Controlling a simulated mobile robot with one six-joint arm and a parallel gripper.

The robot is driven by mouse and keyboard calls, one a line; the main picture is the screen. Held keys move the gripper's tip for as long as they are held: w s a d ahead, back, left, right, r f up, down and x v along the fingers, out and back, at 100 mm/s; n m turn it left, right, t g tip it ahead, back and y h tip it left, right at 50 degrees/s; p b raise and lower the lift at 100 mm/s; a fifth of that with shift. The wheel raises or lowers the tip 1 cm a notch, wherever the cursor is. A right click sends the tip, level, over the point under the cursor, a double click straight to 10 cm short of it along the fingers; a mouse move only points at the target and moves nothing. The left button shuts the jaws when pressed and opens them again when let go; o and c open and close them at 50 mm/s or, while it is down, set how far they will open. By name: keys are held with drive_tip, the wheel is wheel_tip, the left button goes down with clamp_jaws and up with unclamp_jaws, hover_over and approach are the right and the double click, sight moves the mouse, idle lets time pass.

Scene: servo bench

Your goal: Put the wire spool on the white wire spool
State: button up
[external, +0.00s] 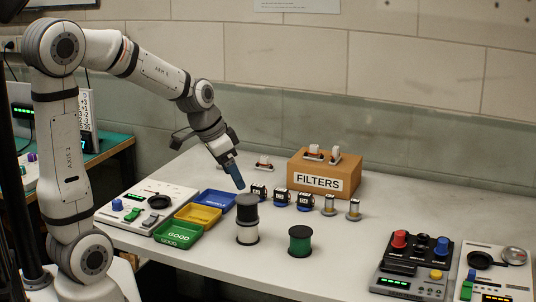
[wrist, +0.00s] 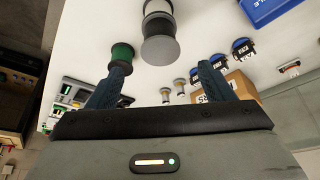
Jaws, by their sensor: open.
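A dark grey wire spool (external: 247,208) sits upright on top of the white wire spool (external: 247,235), which stands on the bench. In the wrist view the grey spool (wrist: 160,48) covers part of the white spool (wrist: 157,24). A green wire spool (external: 300,241) stands alone to their right; it also shows in the wrist view (wrist: 121,56). My gripper (external: 240,187) is just above and slightly left of the grey spool. In the wrist view its two blue fingers (wrist: 162,68) are apart with nothing held between them.
Blue, yellow and green trays (external: 200,215) lie left of the spools. Several small motors and cylinders (external: 305,200) stand behind, before the FILTERS box (external: 323,175). Control panels (external: 412,265) sit at the right. The bench front around the green spool is clear.

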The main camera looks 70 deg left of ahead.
drive_tip(key=s+d+g, duration=0.1)
drive_tip(key=s+d, duration=1.2)
drive_tip(key=d, duration=0.3)
drive_tip(key=shift+s+d+r+g, duration=0.15)
drive_tip(key=shift+s+r+g, duration=0.05)
drive_tip(key=shift+r+g, duration=0.1)
